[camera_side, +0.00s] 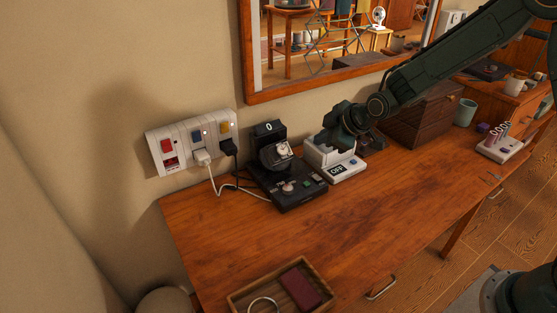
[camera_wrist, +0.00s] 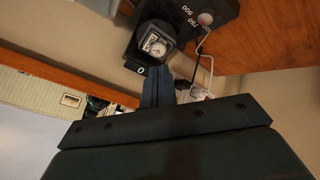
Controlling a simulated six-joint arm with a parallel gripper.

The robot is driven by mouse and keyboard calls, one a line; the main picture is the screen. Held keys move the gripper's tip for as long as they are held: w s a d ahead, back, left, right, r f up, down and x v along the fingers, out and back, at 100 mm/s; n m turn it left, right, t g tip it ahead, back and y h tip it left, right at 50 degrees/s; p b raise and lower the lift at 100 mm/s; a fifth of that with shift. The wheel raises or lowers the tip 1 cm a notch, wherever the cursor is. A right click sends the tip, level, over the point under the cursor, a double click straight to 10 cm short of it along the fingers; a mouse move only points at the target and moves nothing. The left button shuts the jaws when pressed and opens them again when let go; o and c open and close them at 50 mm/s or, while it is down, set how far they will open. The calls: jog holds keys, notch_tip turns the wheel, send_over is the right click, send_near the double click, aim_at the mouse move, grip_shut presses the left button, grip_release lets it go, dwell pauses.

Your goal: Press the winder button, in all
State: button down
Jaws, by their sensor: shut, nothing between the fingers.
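The black watch winder (camera_side: 290,196) stands on the desk near the wall, with a watch (camera_side: 277,152) on its holder, a small display reading 0, a round knob (camera_side: 288,187) and a small green button (camera_side: 307,181) on its base. In the wrist view the winder (camera_wrist: 188,14) shows at the top, with the watch (camera_wrist: 157,45), the knob and the numbers 750 and 900. My gripper (camera_side: 326,139) is shut and empty, above the white device right of the winder. Its fingers (camera_wrist: 158,88) point toward the winder in the wrist view, apparently apart from it.
A white device (camera_side: 345,171) with a display reading OFF stands beside the winder. A power strip (camera_side: 192,142) with plugs and cables is on the wall. A wooden box (camera_side: 420,117), a cup (camera_side: 465,112) and a tray (camera_side: 240,300) stand elsewhere. The desk's front middle is clear.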

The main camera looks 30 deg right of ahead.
jog(key=n, duration=0.1)
send_over(306, 184)
jog(key=f, duration=0.3)
jog(key=s+f, duration=0.1)
jog(key=f, duration=0.1)
jog(key=shift+d, duration=0.35)
jog(key=shift+f, duration=0.1)
jog(key=shift+f, duration=4.3)
